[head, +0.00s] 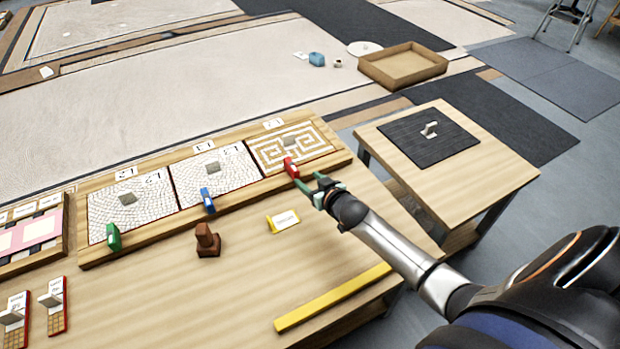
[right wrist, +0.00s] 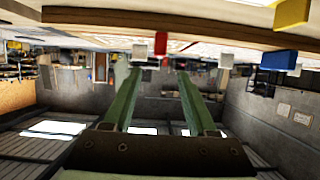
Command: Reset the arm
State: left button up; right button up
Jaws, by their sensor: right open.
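My right gripper (head: 308,181) reaches in from the right over the wooden table (head: 240,275). Its green fingers are open, and nothing shows between them in the right wrist view (right wrist: 158,85). The red clip-like piece (head: 290,167) stands at the front edge of the right mosaic panel (head: 318,138), just beyond the fingertips. It also shows in the right wrist view (right wrist: 161,44), past the fingertips; whether they touch cannot be told. A blue piece (head: 208,200) and a green piece (head: 113,237) stand along the same wooden frame (head: 165,235). My left gripper is not in view.
A brown stamp-like block (head: 207,241), a yellow-edged card (head: 283,221) and a long yellow bar (head: 332,297) lie on the table. A side table (head: 480,175) with a dark mat (head: 405,128) stands to the right. The table's front middle is mostly clear.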

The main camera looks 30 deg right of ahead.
dwell(0.5)
